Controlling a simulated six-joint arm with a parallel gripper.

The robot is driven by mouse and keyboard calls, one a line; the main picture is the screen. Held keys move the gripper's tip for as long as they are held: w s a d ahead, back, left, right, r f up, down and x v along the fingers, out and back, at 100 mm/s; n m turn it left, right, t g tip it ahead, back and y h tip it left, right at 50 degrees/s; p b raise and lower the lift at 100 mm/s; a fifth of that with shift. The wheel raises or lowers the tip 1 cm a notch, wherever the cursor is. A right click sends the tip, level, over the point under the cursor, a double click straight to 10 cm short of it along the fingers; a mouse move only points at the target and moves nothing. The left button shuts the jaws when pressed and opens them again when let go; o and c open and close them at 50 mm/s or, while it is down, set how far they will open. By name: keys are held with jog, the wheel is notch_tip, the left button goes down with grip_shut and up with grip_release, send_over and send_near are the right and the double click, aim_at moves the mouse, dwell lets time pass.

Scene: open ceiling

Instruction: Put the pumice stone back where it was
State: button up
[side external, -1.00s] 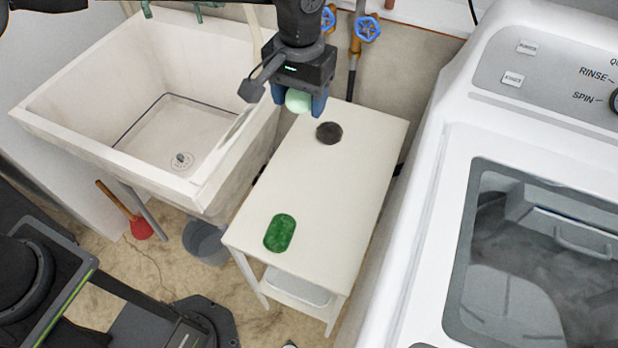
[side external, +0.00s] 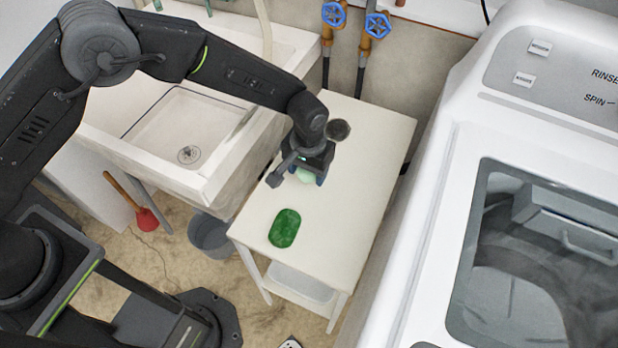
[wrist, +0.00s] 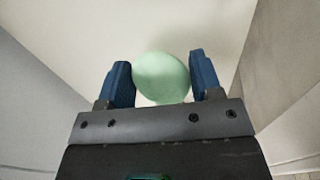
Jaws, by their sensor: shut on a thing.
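My gripper (side external: 308,178) is shut on a smooth, rounded pale green thing (side external: 305,174), low over the middle of the white table (side external: 370,170). In the wrist view this pale green thing (wrist: 162,78) sits between the two blue fingers of my gripper (wrist: 160,75). I cannot tell whether it touches the tabletop, nor whether it is the pumice stone. A dark grey round thing (side external: 338,130) lies near the back of the table, behind my gripper. A green oval pad or dish (side external: 285,228) lies near the front left, in front of my gripper.
A white utility sink (side external: 170,165) stands left of the table, with a grey bucket (side external: 210,235) and a red plunger (side external: 147,219) below. A white washing machine (side external: 445,210) stands close on the right. The tabletop's right side is clear. Blue-handled valves (side external: 377,25) are behind.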

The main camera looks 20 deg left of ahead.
aim_at(308, 187)
jog(key=shift+f, duration=2.2)
jog(key=shift+f, duration=0.1)
jog(key=o, duration=1)
